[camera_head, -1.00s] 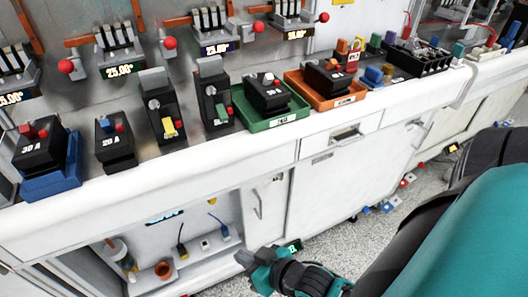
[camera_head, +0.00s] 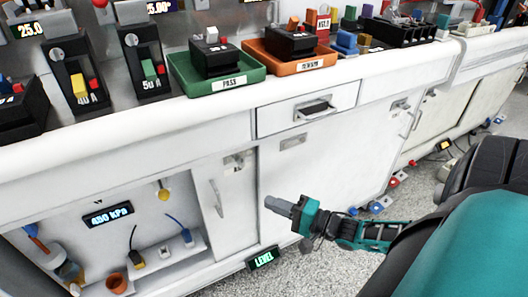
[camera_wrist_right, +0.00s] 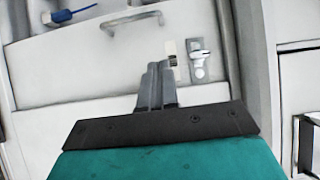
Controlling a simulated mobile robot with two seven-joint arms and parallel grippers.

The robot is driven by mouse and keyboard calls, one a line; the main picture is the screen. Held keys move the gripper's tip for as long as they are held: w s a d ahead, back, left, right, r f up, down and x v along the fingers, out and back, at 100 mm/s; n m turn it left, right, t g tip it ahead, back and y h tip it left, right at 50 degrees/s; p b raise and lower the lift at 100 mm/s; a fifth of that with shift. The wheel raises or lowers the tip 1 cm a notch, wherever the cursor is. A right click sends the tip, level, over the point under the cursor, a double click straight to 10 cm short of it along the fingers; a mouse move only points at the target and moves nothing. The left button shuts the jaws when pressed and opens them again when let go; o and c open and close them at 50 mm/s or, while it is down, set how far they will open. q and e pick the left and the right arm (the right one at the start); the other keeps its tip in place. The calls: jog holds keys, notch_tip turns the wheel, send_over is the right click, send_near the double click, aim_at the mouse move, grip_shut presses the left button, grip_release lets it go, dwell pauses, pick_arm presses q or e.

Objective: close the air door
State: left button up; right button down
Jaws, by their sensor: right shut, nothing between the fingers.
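The air door appears to be the white panel (camera_head: 213,205) at the right of the open lower compartment, with a bar handle (camera_head: 216,198) and a small metal latch (camera_head: 235,163). The compartment beside it stands uncovered. In the right wrist view the panel (camera_wrist_right: 90,70) fills the middle, with its handle (camera_wrist_right: 132,22) above and its latch (camera_wrist_right: 199,60) to the right. My right gripper (camera_head: 275,205) is shut and empty, right of the handle in the head view and in front of the cabinet. Its fingers (camera_wrist_right: 157,85) hide part of the panel in the wrist view. My left gripper is not in view.
The compartment holds a pressure display (camera_head: 108,214), a yellow knob (camera_head: 163,190) and a blue-corded plug (camera_head: 187,238). A LEVEL display (camera_head: 263,258) sits low by the floor. A drawer (camera_head: 308,108) and the worktop's green tray (camera_head: 225,82) are above. Floor at right is partly clear.

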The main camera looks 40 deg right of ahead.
jog(key=w+a+b, duration=0.2)
jog(key=w+a, duration=0.4)
jog(key=w, duration=0.3)
jog(key=shift+a, duration=0.25)
jog(key=shift+w+a, duration=0.1)
